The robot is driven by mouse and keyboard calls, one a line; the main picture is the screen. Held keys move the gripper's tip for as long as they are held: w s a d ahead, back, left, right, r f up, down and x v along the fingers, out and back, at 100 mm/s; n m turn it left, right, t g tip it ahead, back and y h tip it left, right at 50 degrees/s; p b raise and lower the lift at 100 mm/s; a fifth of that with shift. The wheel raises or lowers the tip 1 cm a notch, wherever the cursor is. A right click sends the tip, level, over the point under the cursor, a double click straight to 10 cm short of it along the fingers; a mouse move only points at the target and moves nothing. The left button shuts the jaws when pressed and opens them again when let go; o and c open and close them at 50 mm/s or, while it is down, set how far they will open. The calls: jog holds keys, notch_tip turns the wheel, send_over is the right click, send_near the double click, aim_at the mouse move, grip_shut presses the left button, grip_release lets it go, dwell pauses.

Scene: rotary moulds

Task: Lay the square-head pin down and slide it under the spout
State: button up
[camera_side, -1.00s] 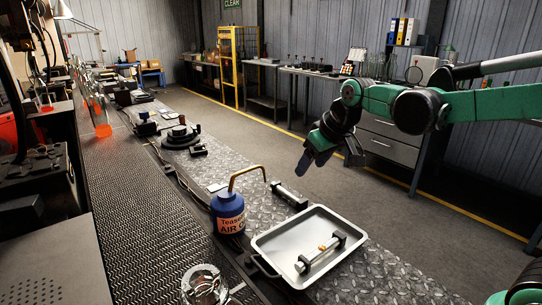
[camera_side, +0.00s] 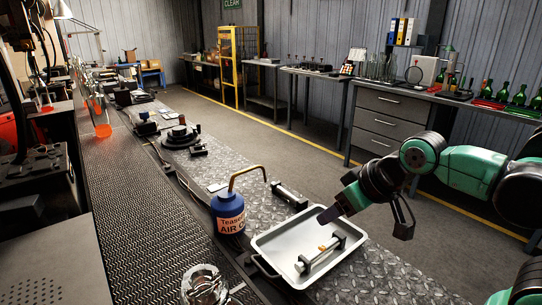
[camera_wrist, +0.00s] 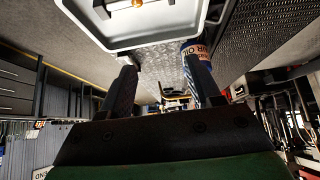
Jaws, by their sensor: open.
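The curved copper spout (camera_side: 248,169) rises from a blue oil can (camera_side: 228,213) left of the tray and bends down to the right. My gripper (camera_side: 328,214) is open and empty, pointing down-left near the tray's back right rim. In the wrist view its two fingers (camera_wrist: 160,78) are apart, with the orange piece (camera_wrist: 138,3) at the top edge.
The grey tray (camera_side: 277,237) lies on a diamond-plate bench (camera_side: 375,275). A glass jar (camera_side: 204,284) stands front left. Bench plate beyond the can is partly clear.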

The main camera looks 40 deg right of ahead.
dwell(0.3)
jog(key=shift+o, duration=1.3)
jog(key=g, duration=0.3)
send_near(302, 200)
jog(key=x, duration=0.3)
jog(key=shift+s+a, duration=0.15)
jog(key=shift+a, duration=0.1)
jog(key=shift+d+f, duration=0.25)
jog(key=shift+f, duration=0.2)
jog(key=shift+w+x, duration=0.2)
jog(key=shift+x, duration=2.7)
